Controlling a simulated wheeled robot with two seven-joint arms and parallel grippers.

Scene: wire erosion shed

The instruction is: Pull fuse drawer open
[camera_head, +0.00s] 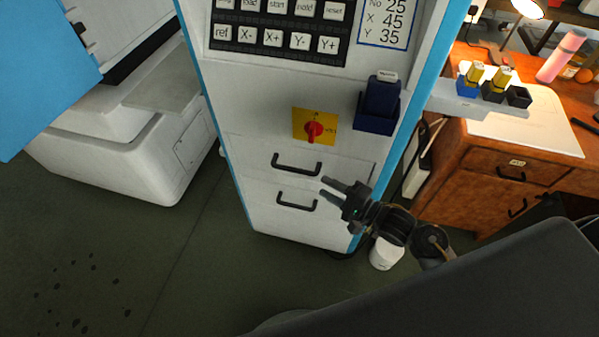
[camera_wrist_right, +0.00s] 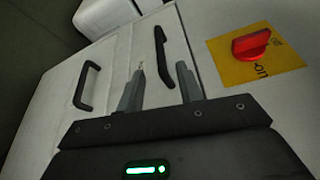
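The cabinet front has two pale drawers, each with a black bar handle. The upper handle (camera_head: 297,163) is below the red switch, and the lower handle (camera_head: 296,200) is beneath it. No label shows which is the fuse drawer; both look shut. My right gripper (camera_head: 323,187) is open and empty, to the right of the handles at a height between them. In the right wrist view, the upper handle (camera_wrist_right: 161,52) appears between the fingertips (camera_wrist_right: 160,68), seemingly beyond them; contact cannot be told. The lower handle (camera_wrist_right: 86,86) is further left. My left gripper is not in view.
A red rotary switch (camera_head: 314,131) on a yellow plate sits above the drawers. A dark blue holder (camera_head: 376,112) projects from the cabinet at right. A wooden desk (camera_head: 470,170) stands to the right, a white container (camera_head: 385,254) on the floor.

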